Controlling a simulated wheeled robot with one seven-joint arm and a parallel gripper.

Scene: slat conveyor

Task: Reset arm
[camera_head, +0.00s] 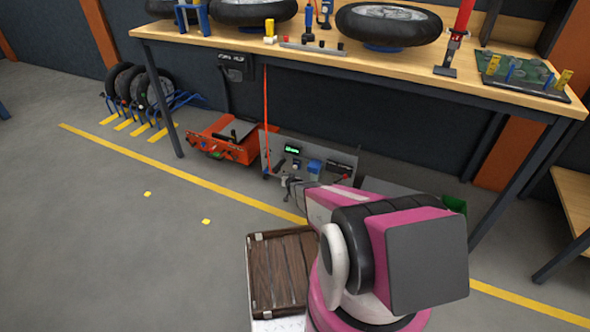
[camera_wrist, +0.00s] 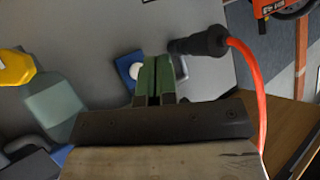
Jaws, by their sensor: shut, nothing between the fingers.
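My arm, pink, white and black, reaches forward and low in the head view. My gripper (camera_head: 292,188) is small there, in front of a grey equipment panel (camera_head: 343,163) under the workbench. In the wrist view my gripper (camera_wrist: 153,60) has its two green fingers together, with nothing held between them. Behind the fingers is the grey panel face (camera_wrist: 90,30), with a blue part with a white knob (camera_wrist: 132,70) just left of the fingertips. I cannot tell whether the fingertips touch it.
A black plug with a red cable (camera_wrist: 236,55) lies close right of the fingers. A yellow knob (camera_wrist: 14,68) is at the left. The workbench (camera_head: 400,78) overhangs the panel; an orange unit (camera_head: 222,140) stands left. The floor (camera_head: 90,240) at left is open.

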